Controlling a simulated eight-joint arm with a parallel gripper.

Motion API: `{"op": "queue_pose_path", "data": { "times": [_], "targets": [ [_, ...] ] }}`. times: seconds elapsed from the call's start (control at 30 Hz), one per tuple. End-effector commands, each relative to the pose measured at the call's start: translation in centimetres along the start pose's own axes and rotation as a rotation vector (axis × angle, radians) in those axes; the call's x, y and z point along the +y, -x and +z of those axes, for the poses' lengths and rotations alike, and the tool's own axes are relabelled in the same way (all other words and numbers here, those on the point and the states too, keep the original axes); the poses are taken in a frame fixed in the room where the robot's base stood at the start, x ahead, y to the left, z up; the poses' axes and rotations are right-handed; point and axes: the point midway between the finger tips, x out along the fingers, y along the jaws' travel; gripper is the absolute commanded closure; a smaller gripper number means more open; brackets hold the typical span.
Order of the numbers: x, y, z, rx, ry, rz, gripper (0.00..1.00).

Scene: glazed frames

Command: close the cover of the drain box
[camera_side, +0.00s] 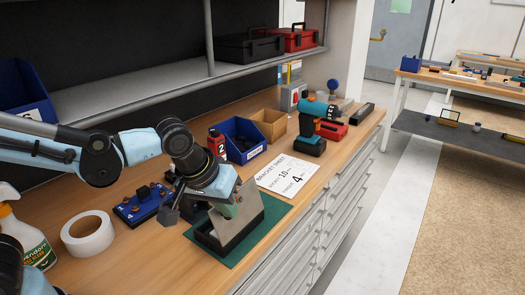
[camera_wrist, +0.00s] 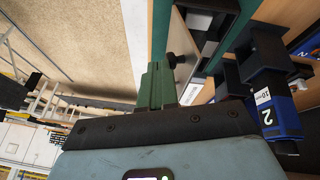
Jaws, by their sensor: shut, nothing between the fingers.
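The drain box (camera_side: 208,239) stands on a green mat on the bench in the side view. Its cover (camera_side: 240,214), a light grey panel, stands raised and tilted, so the cover is open and the dark inside shows. In the wrist view, the cover (camera_wrist: 184,52) with a black knob lies just right of my fingers, and part of the box (camera_wrist: 216,22) shows beyond it. My gripper (camera_wrist: 155,70) is shut and empty, its green fingers close beside the cover. I cannot tell whether they touch it. In the side view the fingertips are hidden.
A blue tray (camera_side: 140,204) with black parts and a white tape roll (camera_side: 88,234) lie left of the box. A blue bin (camera_side: 240,140), a red bottle (camera_side: 216,141) and a printed sheet (camera_side: 287,174) are behind it. The bench edge is close on the right.

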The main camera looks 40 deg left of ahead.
Motion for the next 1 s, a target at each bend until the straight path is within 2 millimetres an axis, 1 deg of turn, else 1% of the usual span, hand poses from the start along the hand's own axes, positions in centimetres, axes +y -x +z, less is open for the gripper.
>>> {"op": "queue_pose_path", "data": {
  "times": [0.03, 0.1, 0.33, 0.6, 0.7, 1.0],
  "targets": [
    [-0.8, 0.1, -0.3, -0.008, 0.028, 0.035, 1.00],
    [-1.5, 0.1, -0.5, -0.021, 0.057, 0.093, 1.00],
    [-3.8, -0.1, -1.0, -0.069, 0.147, 0.286, 1.00],
    [-6.1, -0.9, -1.2, -0.123, 0.241, 0.504, 1.00],
    [-5.7, -0.8, -1.1, -0.125, 0.228, 0.497, 1.00],
    [-5.7, -0.8, -1.0, -0.126, 0.228, 0.495, 1.00]
  ]
}}
